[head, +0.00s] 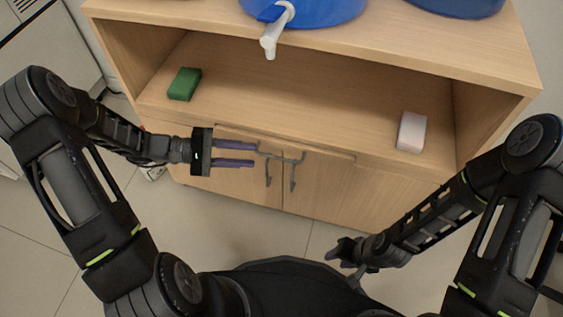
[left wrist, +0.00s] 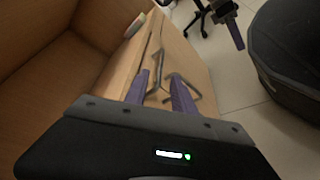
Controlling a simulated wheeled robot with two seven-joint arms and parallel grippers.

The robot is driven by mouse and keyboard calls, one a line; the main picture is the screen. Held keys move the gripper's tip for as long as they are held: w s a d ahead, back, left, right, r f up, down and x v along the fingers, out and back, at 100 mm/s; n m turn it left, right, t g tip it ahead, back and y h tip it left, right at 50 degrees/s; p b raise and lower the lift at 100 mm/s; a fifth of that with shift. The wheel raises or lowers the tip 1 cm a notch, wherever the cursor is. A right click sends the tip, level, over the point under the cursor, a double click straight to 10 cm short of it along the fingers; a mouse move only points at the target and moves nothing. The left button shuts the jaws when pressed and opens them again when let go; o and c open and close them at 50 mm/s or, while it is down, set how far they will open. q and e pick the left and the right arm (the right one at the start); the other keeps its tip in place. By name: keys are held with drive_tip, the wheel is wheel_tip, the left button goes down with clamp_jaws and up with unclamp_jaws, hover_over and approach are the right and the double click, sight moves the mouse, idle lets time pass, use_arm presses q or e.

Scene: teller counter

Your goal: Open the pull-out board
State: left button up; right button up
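The pull-out board (head: 330,154) is a thin wooden strip under the open shelf of the cabinet, its front looking about flush with the doors below. A grey bar handle (head: 290,159) runs along its front. My left gripper (head: 255,155) is open, its two purple fingers pointing right at the left end of this handle. I cannot tell whether they touch it. In the left wrist view, grey handles (left wrist: 155,70) show just beyond the spread fingers (left wrist: 161,90), with nothing seen held between them. My right gripper (head: 350,254) is low and away from the cabinet; its fingers are unclear.
Two door handles (head: 268,174) hang just below the board. On the shelf lie a green block (head: 184,84) at left and a white block (head: 411,132) at right. A blue container with a white tap (head: 270,42) stands on top. Floor in front is clear.

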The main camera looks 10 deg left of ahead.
sight(270, 157)
use_arm(q)
drive_tip(key=shift+d, duration=0.1)
drive_tip(key=b+x, duration=0.1)
drive_tip(key=x, duration=0.5)
drive_tip(key=shift+d+f+b, duration=0.15)
drive_tip(key=shift+d+b, duration=0.05)
drive_tip(key=shift+b, duration=0.15)
drive_tip(key=shift+w+d, duration=0.2)
drive_tip(key=shift+d, duration=0.45)
drive_tip(key=shift+c, duration=0.5)
clamp_jaws()
